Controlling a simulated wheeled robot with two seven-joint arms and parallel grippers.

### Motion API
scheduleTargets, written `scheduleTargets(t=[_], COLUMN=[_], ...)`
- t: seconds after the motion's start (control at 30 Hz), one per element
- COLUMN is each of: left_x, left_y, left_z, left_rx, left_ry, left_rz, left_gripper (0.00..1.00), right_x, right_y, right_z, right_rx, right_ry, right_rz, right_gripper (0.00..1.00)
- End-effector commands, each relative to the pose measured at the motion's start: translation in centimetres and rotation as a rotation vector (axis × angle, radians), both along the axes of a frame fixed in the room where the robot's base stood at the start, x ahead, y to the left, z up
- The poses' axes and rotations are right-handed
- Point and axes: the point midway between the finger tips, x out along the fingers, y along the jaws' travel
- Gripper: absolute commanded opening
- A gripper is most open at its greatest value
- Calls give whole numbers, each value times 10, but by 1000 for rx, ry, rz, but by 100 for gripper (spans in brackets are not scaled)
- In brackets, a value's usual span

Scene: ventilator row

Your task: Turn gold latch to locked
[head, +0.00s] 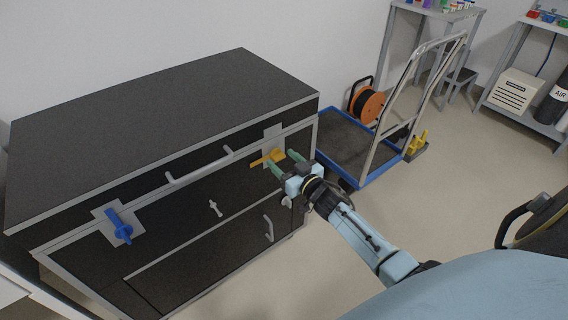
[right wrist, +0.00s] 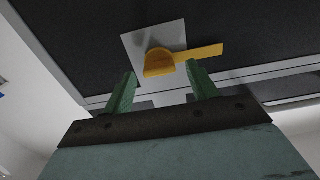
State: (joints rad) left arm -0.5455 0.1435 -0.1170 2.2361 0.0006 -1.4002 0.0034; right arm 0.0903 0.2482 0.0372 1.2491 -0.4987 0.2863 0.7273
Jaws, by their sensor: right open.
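The gold latch (head: 268,158) is on a metal plate near the right end of the black case's front. Its handle points to the left and slightly down in the head view. In the right wrist view the gold latch (right wrist: 160,63) shows its round hub and a flat handle reaching right. My right gripper (head: 282,162) is open with green fingers, just in front of the latch. In the wrist view the right gripper's fingertips (right wrist: 160,72) stand apart, one on each side below the hub; I cannot tell whether they touch it. My left gripper is not in view.
The black case (head: 160,120) has a blue latch (head: 119,227) at left and a grey bar handle (head: 200,166) between the latches. A blue-edged cart (head: 345,150) with an orange cable reel (head: 369,106) stands to the right. Open floor lies in front of the case.

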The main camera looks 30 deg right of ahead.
Motion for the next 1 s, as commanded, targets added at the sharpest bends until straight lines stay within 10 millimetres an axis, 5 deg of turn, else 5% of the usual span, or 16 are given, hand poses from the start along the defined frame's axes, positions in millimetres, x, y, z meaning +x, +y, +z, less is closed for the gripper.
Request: scheduleTargets(t=[0.33, 0.77, 1.0], left_x=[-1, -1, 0], left_y=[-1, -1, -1], left_z=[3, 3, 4], left_rx=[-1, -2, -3], left_ry=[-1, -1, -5], left_rz=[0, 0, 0], left_gripper=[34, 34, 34], right_x=[3, 3, 3], right_y=[0, 0, 0], right_z=[0, 0, 0], right_rx=[0, 0, 12], right_ry=[0, 0, 1], right_rz=[0, 0, 0], right_gripper=[57, 1, 0])
